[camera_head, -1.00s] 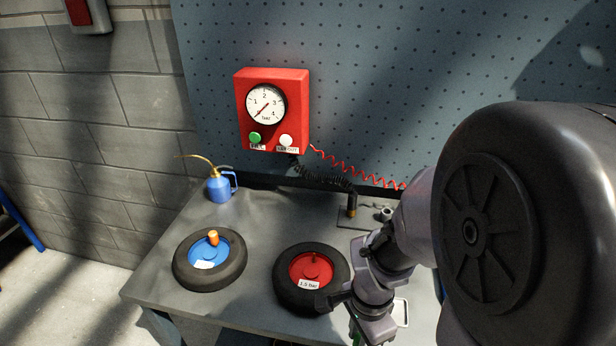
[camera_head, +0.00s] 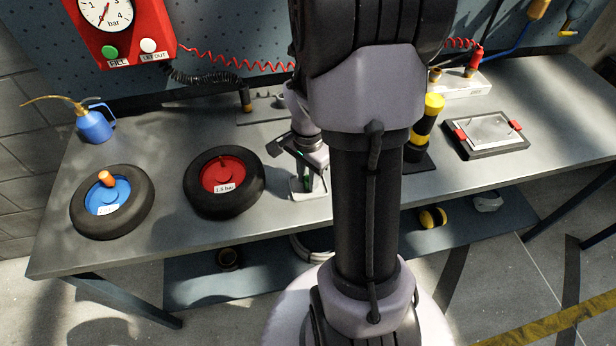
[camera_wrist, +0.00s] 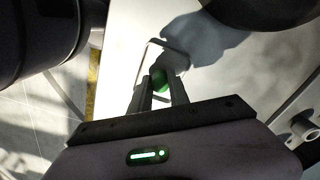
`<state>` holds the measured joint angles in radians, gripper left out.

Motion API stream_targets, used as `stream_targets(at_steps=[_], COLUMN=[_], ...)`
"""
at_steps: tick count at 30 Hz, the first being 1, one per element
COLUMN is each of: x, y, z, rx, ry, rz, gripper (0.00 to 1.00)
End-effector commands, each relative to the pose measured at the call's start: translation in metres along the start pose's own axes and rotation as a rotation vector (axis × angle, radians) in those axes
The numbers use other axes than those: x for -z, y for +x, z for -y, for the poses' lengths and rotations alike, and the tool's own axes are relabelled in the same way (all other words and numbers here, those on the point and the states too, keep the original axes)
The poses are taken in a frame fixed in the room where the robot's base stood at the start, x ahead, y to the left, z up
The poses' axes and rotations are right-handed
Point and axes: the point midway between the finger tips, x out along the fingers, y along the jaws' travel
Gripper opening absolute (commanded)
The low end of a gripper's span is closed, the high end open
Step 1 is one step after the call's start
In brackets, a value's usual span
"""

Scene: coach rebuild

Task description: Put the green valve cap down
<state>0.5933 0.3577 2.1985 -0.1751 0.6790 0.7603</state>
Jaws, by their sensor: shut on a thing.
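The green valve cap (camera_wrist: 159,79) is between the fingertips of my gripper (camera_wrist: 160,92), which is shut on it. In the head view my gripper (camera_head: 307,178) is just right of the red-hubbed wheel, over a small pale tray (camera_head: 296,194). The tray's raised rim also shows in the wrist view (camera_wrist: 176,45), just beyond the cap. I cannot tell whether the cap touches the tray. My arm covers part of the bench behind and to the right.
The red-hubbed wheel (camera_head: 243,199) and a blue-hubbed wheel (camera_head: 140,213) with an orange cap (camera_head: 106,178) lie on the bench (camera_head: 80,250). A blue oil can (camera_head: 94,127) stands behind. A yellow-black cylinder (camera_head: 424,128) and framed tray (camera_head: 487,134) are right of my arm.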

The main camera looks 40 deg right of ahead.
Motion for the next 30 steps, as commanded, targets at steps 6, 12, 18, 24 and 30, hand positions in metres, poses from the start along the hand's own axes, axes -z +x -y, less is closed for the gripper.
stream_targets(at_steps=[6, 12, 18, 24, 30], x=[0.000, 0.000, 0.000, 0.000, 0.000], y=[0.002, 0.001, -0.042, -0.097, -0.121], z=[0.000, 0.000, 0.000, 0.000, 0.000], rx=[0.000, 0.000, 0.002, 0.002, 0.000], ry=[0.000, 0.000, -0.001, -0.001, -0.001], rz=[0.000, 0.000, -0.002, -0.002, -0.001], gripper=[0.44, 0.44, 0.44, 0.44, 0.44])
